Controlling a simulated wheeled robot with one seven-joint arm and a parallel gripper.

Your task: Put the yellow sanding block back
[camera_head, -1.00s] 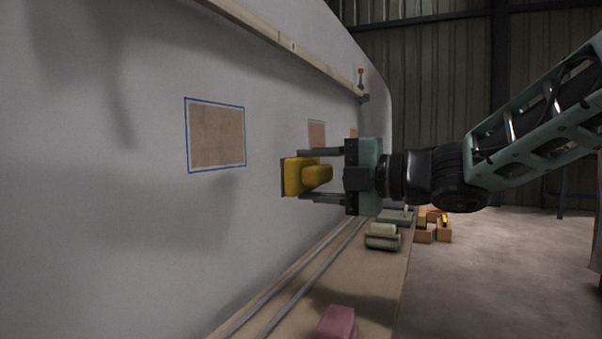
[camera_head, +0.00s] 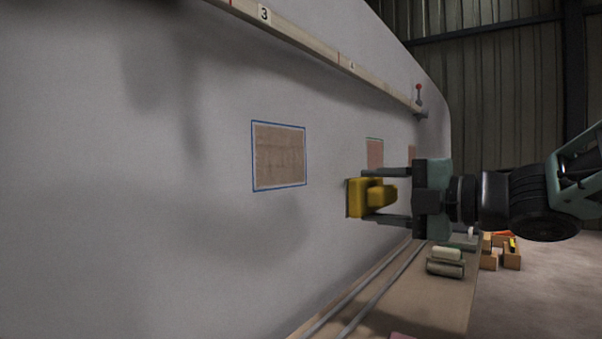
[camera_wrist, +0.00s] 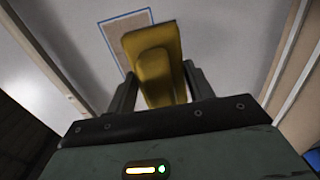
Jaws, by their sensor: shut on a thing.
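My gripper (camera_head: 395,196) is shut on the yellow sanding block (camera_head: 362,198), holding it by its raised grip with the flat side toward the grey hull wall (camera_head: 210,230). In the head view the block is close to the wall; I cannot tell whether it touches. In the wrist view the block (camera_wrist: 155,62) sits between the two fingers (camera_wrist: 158,88) and partly covers a blue-edged brown patch (camera_wrist: 122,30). In the head view that brown patch (camera_head: 279,156) is on the wall, left of the block.
A wooden batten (camera_head: 320,55) marked with a number runs along the wall above. Below is a plank ledge (camera_head: 425,305) with rails, bearing a pale roller-like item (camera_head: 446,262). Small wooden boxes (camera_head: 511,254) stand beyond it. More patches (camera_head: 375,153) lie farther along the wall.

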